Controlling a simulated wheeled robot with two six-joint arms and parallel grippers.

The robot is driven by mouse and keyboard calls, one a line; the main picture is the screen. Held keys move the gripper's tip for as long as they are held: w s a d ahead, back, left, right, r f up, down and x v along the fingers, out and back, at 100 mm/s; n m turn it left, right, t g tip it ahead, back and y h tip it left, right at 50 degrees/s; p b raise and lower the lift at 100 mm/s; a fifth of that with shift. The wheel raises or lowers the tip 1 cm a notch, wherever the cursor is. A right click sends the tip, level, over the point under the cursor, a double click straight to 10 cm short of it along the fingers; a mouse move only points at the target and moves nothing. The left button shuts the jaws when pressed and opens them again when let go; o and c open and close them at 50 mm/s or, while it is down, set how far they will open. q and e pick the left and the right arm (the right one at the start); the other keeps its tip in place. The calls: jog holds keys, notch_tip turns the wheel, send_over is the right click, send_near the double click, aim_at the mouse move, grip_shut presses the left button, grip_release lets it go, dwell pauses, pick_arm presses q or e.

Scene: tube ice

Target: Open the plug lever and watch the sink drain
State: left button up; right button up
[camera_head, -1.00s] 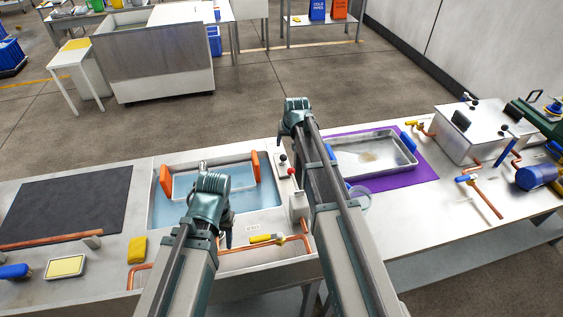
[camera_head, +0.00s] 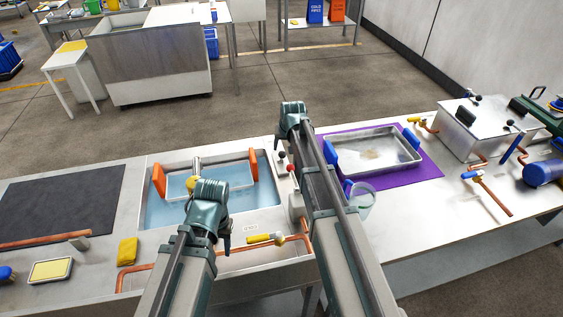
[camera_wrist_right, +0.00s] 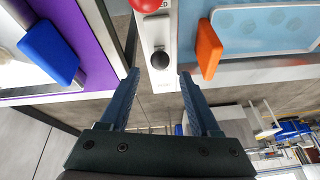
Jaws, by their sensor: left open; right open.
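The sink (camera_head: 268,220) holds blue water, and a metal tray (camera_head: 212,184) with orange handles sits in it. Beside the sink's right edge is a narrow panel with a red knob (camera_head: 290,168) and a black knob (camera_head: 282,155); both also show in the right wrist view (camera_wrist_right: 148,4), (camera_wrist_right: 160,60). I cannot tell which is the plug lever. My right gripper (camera_wrist_right: 158,78) is open and empty, its fingertips near the black knob and an orange handle. In the head view its fingers are hidden by its arm. My left gripper (camera_head: 223,238) is open over the sink's front edge.
A yellow-handled valve (camera_head: 262,239) sits on copper pipe in front of the sink. To the right, a tray with blue handles (camera_head: 375,165) sits on a purple mat (camera_head: 428,172), beside a clear cup (camera_head: 362,200).

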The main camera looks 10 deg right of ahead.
aim_at(282, 154)
pick_arm(q)
notch_tip(282, 154, down, 9)
jog(key=b, duration=0.8)
jog(key=shift+f, duration=0.15)
pick_arm(e)
jog(key=x, duration=1)
grip_shut()
